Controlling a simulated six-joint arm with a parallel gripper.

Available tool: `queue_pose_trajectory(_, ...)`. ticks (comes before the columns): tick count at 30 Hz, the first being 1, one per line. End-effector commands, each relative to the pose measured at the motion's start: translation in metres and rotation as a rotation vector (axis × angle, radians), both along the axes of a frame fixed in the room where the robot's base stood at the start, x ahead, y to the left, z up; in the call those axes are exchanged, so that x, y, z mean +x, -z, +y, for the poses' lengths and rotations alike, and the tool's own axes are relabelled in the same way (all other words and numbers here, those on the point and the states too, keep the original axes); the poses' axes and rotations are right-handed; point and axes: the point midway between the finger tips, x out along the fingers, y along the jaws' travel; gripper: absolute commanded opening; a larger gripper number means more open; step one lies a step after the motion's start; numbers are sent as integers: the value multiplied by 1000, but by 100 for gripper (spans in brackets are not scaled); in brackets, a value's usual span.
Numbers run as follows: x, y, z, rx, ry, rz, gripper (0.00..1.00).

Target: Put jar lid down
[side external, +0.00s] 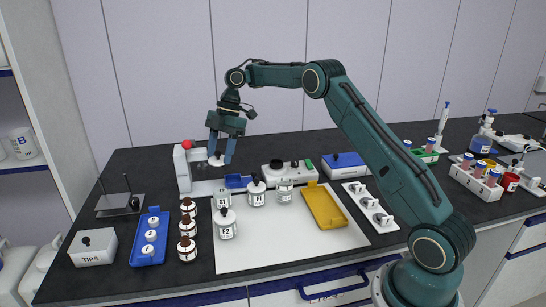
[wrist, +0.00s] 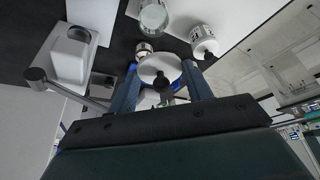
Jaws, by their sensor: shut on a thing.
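My gripper (side external: 220,155) is raised above the back left of the bench. It is shut on the jar lid (side external: 215,161), a white disc held in the air. In the wrist view the lid (wrist: 158,66) sits between the two blue fingers, its black knob between them. A white mat (side external: 285,245) bears several labelled jars. A jar marked 12 (side external: 227,229) and a jar behind it (side external: 257,196) have white lids with black knobs. Two other jars, one on the left (side external: 222,199) and one on the right (side external: 285,193), show no black knob.
A white instrument with a red top (side external: 183,169) stands close beside my gripper. A yellow tray (side external: 323,207) lies at the mat's right, and a blue tray (side external: 150,240) at the left. The mat's front is clear.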

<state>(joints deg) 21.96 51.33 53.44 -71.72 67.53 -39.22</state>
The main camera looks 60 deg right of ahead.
Motion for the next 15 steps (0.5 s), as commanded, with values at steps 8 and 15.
queue_pose_trajectory(8, -5, -3, -4, 0, -1, -1, 29)
queue_pose_trajectory(15, -25, -15, -18, 0, -6, -3, 29)
